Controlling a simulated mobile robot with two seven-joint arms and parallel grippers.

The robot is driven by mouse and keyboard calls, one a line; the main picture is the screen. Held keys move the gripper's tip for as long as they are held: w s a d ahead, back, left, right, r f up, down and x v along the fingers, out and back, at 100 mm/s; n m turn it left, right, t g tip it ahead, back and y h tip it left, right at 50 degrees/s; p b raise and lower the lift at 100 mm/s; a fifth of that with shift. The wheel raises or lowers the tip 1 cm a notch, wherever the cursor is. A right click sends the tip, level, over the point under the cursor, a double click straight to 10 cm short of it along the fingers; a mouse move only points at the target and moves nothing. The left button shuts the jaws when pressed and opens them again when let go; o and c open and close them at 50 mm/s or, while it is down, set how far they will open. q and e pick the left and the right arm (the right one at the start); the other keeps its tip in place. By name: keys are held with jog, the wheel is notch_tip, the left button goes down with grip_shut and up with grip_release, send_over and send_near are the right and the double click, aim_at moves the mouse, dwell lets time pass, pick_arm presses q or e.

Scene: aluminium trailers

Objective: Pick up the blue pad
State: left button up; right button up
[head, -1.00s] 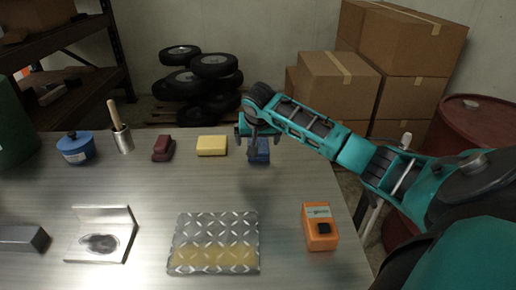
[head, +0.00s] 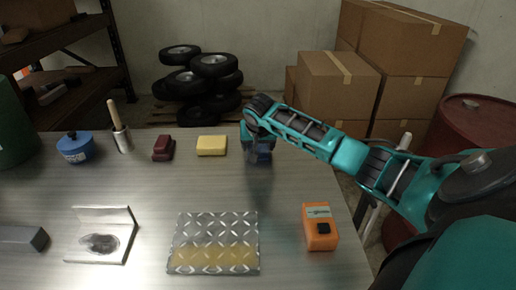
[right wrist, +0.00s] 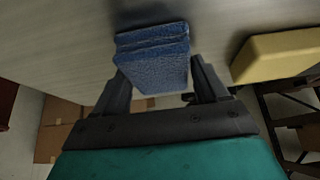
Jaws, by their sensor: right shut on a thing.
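The blue pad (right wrist: 153,62) is between the two fingers of my right gripper (right wrist: 160,88) in the right wrist view. The gripper is shut on it. In the head view the right gripper (head: 258,148) points down near the back of the metal table, and the blue pad (head: 260,157) shows as a dark blue patch partly hidden by the gripper. Whether the pad is clear of the table is hard to tell. My left gripper is not in view.
A yellow block (head: 212,145) lies just left of the pad, with a dark red block (head: 163,148) beyond it. A diamond-plate sheet (head: 214,226) and an orange device (head: 319,227) lie nearer the front. The table between is clear.

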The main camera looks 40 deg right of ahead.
jog(key=shift+c, duration=1.4)
jog(key=shift+r, duration=0.1)
notch_tip(320, 180, up, 20)
jog(key=o, duration=0.5)
jog(key=c, duration=0.4)
dwell(0.4)
